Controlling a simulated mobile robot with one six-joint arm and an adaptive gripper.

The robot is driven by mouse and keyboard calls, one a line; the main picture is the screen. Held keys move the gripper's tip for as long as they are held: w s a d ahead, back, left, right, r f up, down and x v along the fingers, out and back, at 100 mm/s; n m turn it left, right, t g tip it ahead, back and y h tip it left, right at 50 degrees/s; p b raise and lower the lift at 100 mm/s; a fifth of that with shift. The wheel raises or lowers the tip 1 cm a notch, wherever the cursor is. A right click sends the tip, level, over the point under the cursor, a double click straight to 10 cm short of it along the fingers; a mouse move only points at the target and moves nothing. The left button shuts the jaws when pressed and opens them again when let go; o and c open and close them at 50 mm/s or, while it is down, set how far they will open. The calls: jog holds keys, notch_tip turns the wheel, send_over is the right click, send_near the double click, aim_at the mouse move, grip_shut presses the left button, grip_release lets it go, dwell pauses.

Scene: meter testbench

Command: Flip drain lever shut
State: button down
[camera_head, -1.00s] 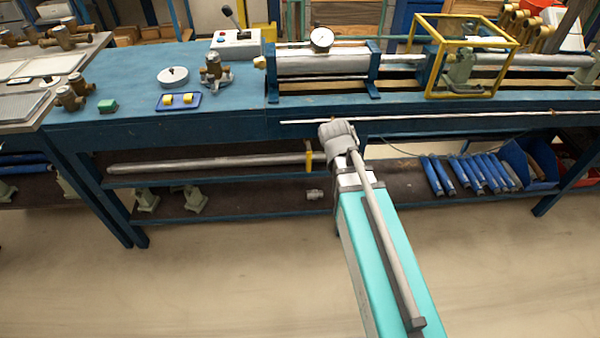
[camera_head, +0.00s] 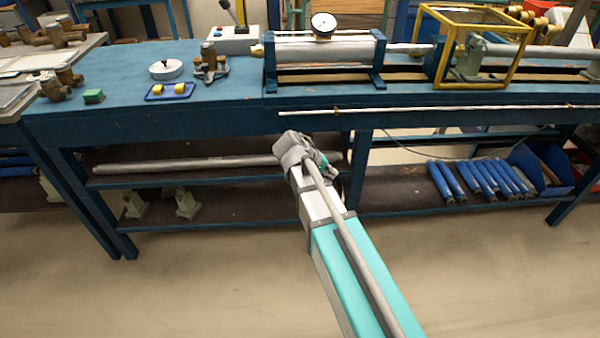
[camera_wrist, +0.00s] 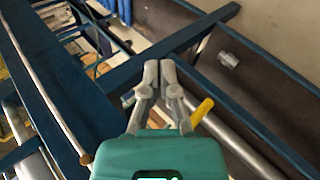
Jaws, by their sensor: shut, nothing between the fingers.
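A short yellow lever (camera_wrist: 202,112) shows in the wrist view, just right of my gripper's fingers. It is tilted, and its lower end is hidden by the gripper's linkage. My gripper (camera_wrist: 159,72) is shut and empty, with its fingertips together pointing away toward the blue bench frame. I cannot tell whether the gripper touches the lever. In the head view my own arm covers the lever's place below the bench top, and the fingers are not clearly visible there. A grey pipe (camera_head: 190,164) runs below the bench; a pipe also shows in the wrist view (camera_wrist: 232,143).
The blue bench (camera_head: 150,118) has a thin white rod (camera_head: 440,110) along its front. Blue cylinders (camera_head: 470,180) lie on the lower shelf at right, and pale green supports (camera_head: 186,203) stand at left. A small metal fitting (camera_wrist: 229,60) lies on the dark shelf. The floor in front is clear.

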jog(key=w+a+f+n+t+h+b, duration=0.2)
jog(key=w+a+f+t+h+b, duration=0.1)
jog(key=a+b, duration=0.7)
jog(key=w+a+f+n+t+h+b, duration=0.2)
jog(key=w+a+f+t+b, duration=0.3)
jog(key=a+b, duration=0.6)
jog(key=shift+w+f+h+b, duration=0.55)
jog(key=shift+w+f, duration=0.25)
jog(key=shift+f, duration=0.2)
jog(key=shift+d, duration=0.1)
jog(key=s+d+x, duration=0.1)
jog(key=s+x, duration=0.1)
jog(key=x, duration=1)
jog(key=shift+d, duration=0.65)
jog(key=shift+w, duration=0.1)
jog(key=shift+d+f, duration=0.1)
jog(key=shift+d, duration=0.05)
